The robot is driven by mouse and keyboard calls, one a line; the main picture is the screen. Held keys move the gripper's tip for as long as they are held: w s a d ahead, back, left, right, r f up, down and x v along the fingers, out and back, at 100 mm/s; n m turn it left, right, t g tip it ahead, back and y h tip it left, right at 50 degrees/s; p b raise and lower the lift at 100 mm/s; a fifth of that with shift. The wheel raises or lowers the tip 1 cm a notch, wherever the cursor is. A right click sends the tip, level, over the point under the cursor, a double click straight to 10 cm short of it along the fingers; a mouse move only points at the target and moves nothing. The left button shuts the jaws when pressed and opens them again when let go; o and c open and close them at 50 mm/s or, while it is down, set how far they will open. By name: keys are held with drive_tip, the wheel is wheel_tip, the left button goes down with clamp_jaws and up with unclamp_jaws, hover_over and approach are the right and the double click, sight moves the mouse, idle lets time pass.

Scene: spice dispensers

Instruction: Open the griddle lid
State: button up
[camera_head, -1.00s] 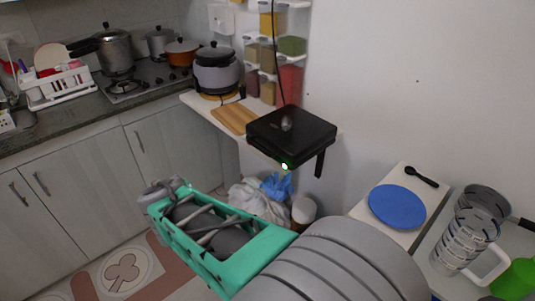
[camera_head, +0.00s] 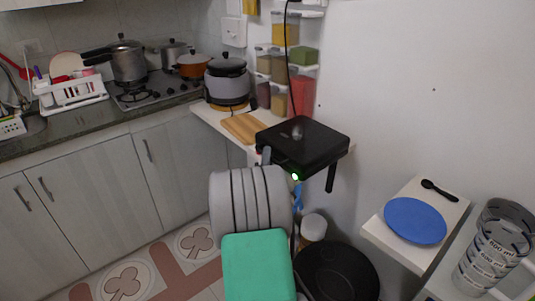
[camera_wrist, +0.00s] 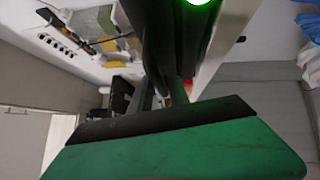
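The griddle (camera_head: 318,140) is a flat black box with its lid shut, on a small white wall shelf. A green light glows on its front edge, and a black bar (camera_head: 331,178) hangs at its front right corner. In the wrist view its dark underside or edge (camera_wrist: 180,40) is very close, beside the green light. My gripper (camera_head: 267,156) is at the griddle's front left side, mostly hidden behind my grey arm links. I cannot tell whether it touches the griddle or how its fingers stand.
A wooden board (camera_head: 243,127) and a grey cooker (camera_head: 227,84) stand left of the griddle. Spice dispensers (camera_head: 285,65) hang on the wall behind it, with a black cord in front. A blue plate (camera_head: 415,220) lies on a shelf at right. A black pan (camera_head: 338,272) is below.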

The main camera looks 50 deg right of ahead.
drive_tip(key=shift+w+d, duration=0.2)
drive_tip(key=shift+d, duration=0.05)
drive_tip(key=shift+c, duration=0.4)
clamp_jaws()
idle(0.9)
